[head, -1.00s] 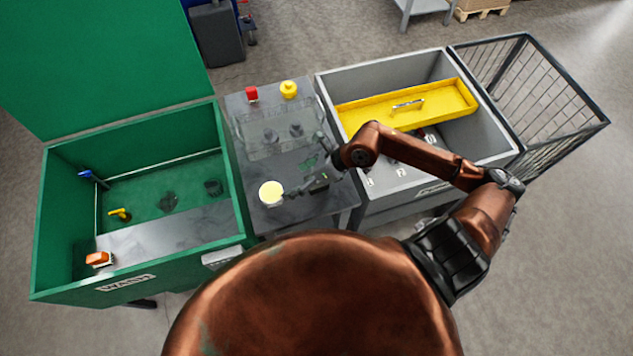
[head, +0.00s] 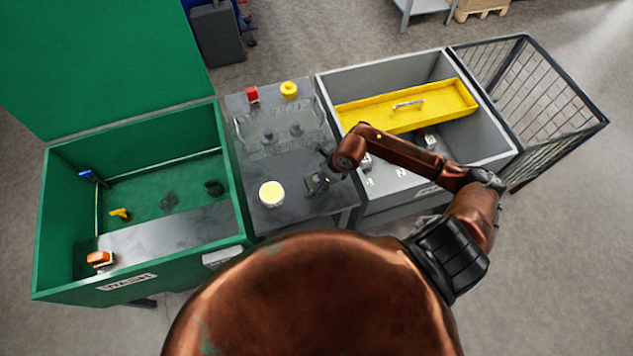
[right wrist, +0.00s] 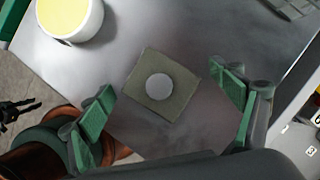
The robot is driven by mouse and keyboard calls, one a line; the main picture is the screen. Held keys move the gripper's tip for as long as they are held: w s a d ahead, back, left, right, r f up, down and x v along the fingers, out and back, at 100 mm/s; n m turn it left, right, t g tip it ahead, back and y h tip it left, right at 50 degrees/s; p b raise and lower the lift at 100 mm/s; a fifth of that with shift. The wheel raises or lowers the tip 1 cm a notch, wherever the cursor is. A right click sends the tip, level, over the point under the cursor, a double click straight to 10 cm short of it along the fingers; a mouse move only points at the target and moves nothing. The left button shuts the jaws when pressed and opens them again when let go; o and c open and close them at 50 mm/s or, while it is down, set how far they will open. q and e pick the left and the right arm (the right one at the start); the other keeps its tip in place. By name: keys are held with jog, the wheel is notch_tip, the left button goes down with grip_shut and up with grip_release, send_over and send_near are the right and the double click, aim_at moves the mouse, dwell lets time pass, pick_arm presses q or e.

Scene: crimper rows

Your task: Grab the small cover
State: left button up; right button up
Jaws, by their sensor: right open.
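A small square olive-grey plate with a pale round disc at its middle, which looks like the small cover (right wrist: 139,92), lies on the grey metal table (right wrist: 110,45) in the right wrist view. My right gripper (right wrist: 166,105) is open, with one green-padded finger on each side of the cover and clear gaps between. In the head view my right gripper (head: 318,183) is over the table's right front part and largely hides the cover. A dark clawed shape (right wrist: 14,109) at the left edge of the right wrist view may be my left gripper; its jaws cannot be made out.
A white pot with a yellow top (head: 271,193) stands left of my right gripper. A clear tray (head: 268,135), a red item (head: 252,94) and a yellow item (head: 289,90) are farther back. A green wash bin (head: 240,215) is left, a grey bin (head: 500,100) right.

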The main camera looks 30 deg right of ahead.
jog(key=shift+c, duration=0.7)
jog(key=c, duration=1.4)
jog(key=shift+r, duration=0.1)
